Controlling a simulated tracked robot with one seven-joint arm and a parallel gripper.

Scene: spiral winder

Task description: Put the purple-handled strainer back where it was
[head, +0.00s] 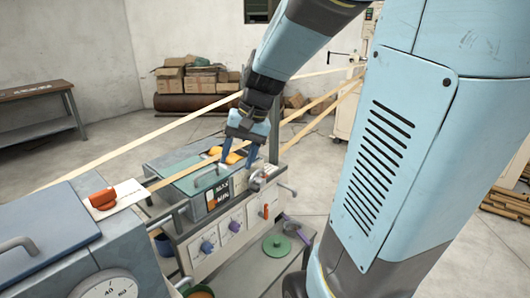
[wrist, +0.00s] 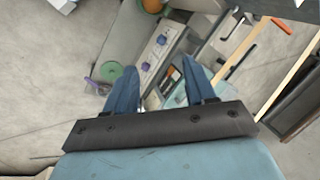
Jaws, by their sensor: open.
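The purple-handled strainer shows mainly by its purple handle (head: 304,237), at the right end of the low shelf beside a green disc (head: 276,245). In the wrist view the purple handle (wrist: 93,85) is at the left, next to the green disc (wrist: 110,71). The strainer's bowl is too small to make out clearly. My gripper (head: 237,160) is above the machine's panelled end, well above and left of the strainer in the head view.
A panel with blue and purple knobs (head: 208,247) stands beside the shelf. A yellow-orange object (head: 230,155) lies behind my fingers on the machine top. Pale strips (head: 130,150) stretch across the machine. A red-orange piece (head: 103,199) sits at left. Open floor lies beyond the shelf.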

